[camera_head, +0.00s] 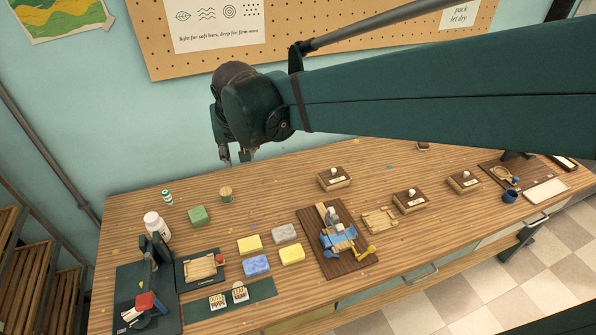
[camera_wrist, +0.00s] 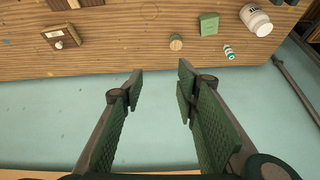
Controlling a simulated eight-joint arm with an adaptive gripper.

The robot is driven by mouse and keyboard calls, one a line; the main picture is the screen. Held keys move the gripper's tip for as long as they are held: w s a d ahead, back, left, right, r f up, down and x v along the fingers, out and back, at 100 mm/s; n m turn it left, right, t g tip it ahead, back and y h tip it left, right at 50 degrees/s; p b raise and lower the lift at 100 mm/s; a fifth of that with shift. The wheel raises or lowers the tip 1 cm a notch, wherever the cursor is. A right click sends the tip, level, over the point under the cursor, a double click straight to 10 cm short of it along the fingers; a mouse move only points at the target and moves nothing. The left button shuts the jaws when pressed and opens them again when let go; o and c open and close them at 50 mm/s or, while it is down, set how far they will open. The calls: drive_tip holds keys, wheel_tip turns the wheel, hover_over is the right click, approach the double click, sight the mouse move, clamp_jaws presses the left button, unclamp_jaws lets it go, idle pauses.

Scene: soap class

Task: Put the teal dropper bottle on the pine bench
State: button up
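A small bottle with teal and white bands (camera_head: 166,197), which looks like the teal dropper bottle, stands near the back left of the long wooden worktop (camera_head: 130,215). It also shows in the wrist view (camera_wrist: 229,52), at the upper right beside a green block. My gripper (camera_head: 236,160) is raised above the back edge of the worktop, to the right of the bottle and apart from it. In the wrist view my gripper (camera_wrist: 160,77) is open, with nothing between its fingers. I cannot tell whether this worktop is the pine bench.
Near the bottle are a green block (camera_head: 198,215), a round wooden-topped jar (camera_head: 226,195) and a white bottle (camera_head: 155,225). Several soap bars, stamps and boards lie further forward and right. Slatted wooden tiers (camera_head: 38,295) stand at the far left. The back strip of worktop is mostly clear.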

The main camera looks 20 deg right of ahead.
drive_tip(key=s+d+f+t, duration=0.1)
drive_tip(key=s+d, duration=0.5)
drive_tip(key=s, duration=0.5)
drive_tip(key=s+d+f+n, duration=0.1)
drive_tip(key=s+d, duration=0.6)
drive_tip(key=s, duration=0.4)
drive_tip(key=shift+d+t, duration=0.3)
drive_tip(key=shift+t, duration=0.1)
